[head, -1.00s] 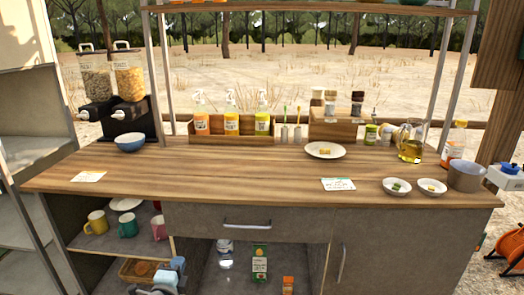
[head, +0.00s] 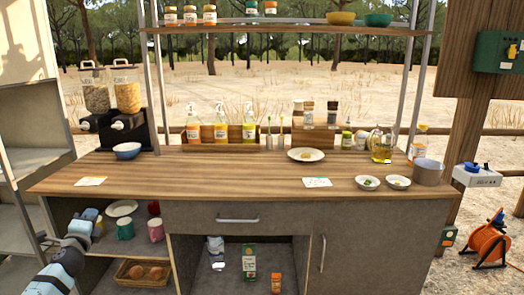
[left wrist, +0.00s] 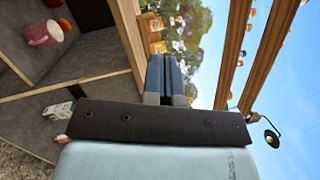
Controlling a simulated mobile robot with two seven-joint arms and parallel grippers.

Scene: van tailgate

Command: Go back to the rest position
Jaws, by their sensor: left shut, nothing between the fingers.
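My left gripper (head: 92,216) is at the lower left in the head view, in front of the open shelf of the counter. Its arm comes up from the bottom left corner. In the left wrist view, the two blue-grey fingers (left wrist: 166,78) are together with nothing between them. The gripper covers most of a yellow mug on the shelf. My right gripper is in neither view.
The shelf holds a green mug (head: 125,229), a pink mug (head: 156,229) and a basket (head: 142,271). An orange cable reel (head: 489,243) stands at right.

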